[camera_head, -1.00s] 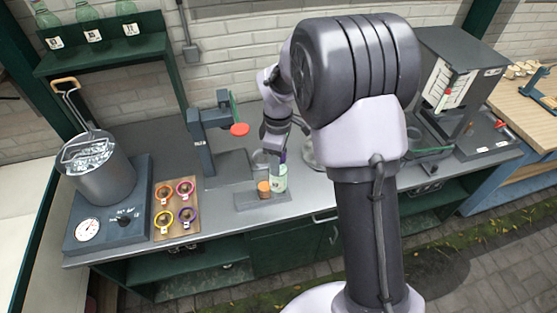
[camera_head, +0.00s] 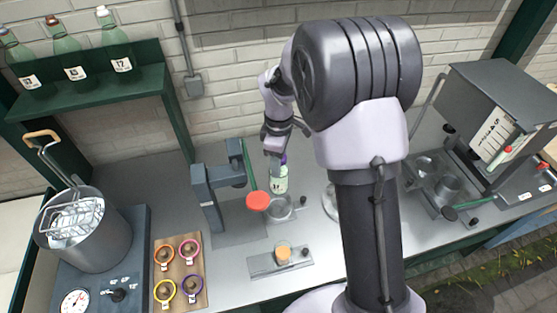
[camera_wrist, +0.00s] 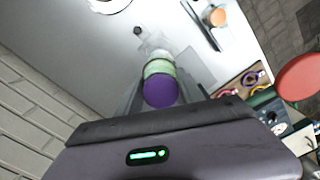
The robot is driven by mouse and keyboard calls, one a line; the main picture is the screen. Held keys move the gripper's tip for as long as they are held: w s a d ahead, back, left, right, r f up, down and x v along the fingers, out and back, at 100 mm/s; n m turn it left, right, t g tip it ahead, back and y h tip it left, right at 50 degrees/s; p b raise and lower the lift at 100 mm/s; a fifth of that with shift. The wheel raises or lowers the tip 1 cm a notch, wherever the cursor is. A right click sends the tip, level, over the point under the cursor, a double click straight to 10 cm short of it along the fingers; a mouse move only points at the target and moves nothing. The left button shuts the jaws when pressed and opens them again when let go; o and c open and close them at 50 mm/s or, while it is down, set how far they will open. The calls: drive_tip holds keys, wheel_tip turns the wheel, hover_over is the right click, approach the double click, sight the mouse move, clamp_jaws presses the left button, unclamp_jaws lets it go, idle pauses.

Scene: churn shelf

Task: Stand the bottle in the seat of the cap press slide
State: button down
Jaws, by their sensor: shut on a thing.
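The bottle (camera_head: 280,180), pale green with a purple cap and a white label, is in my gripper (camera_head: 279,158), held upright above the bench. In the wrist view I look down on the purple cap (camera_wrist: 160,91) between the fingers, which are shut on the bottle. The cap press (camera_head: 205,190), grey with a red disc (camera_head: 258,201) on a green lever, stands just left of the bottle. A round metallic cup (camera_head: 279,209), apparently the slide's seat, lies just below the bottle, with a black knob at its right. The bottle partly covers it, and I cannot tell the gap.
A small plate (camera_head: 263,268) with an orange-brown stopper (camera_head: 283,255) lies in front. A wooden board (camera_head: 176,244) with several coloured rings and a pot (camera_head: 85,235) are at left. A grey machine (camera_head: 490,110) stands at right. Bare bench lies between plate and board.

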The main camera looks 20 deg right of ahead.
sight(278, 188)
drive_tip(key=f+b, duration=0.1)
drive_tip(key=f, duration=0.1)
drive_tip(key=f+b, duration=0.3)
drive_tip(key=f, duration=0.2)
drive_tip(key=shift+w, duration=0.3)
wheel_tip(278, 188, down, 4)
drive_tip(key=b, duration=0.4)
drive_tip(key=shift+f, duration=0.1)
drive_tip(key=shift+r, duration=0.2)
drive_tip(key=shift+f, duration=0.1)
drive_tip(key=shift+f, duration=0.6)
drive_tip(key=shift+f+b, duration=0.4)
drive_tip(key=shift+f, duration=0.2)
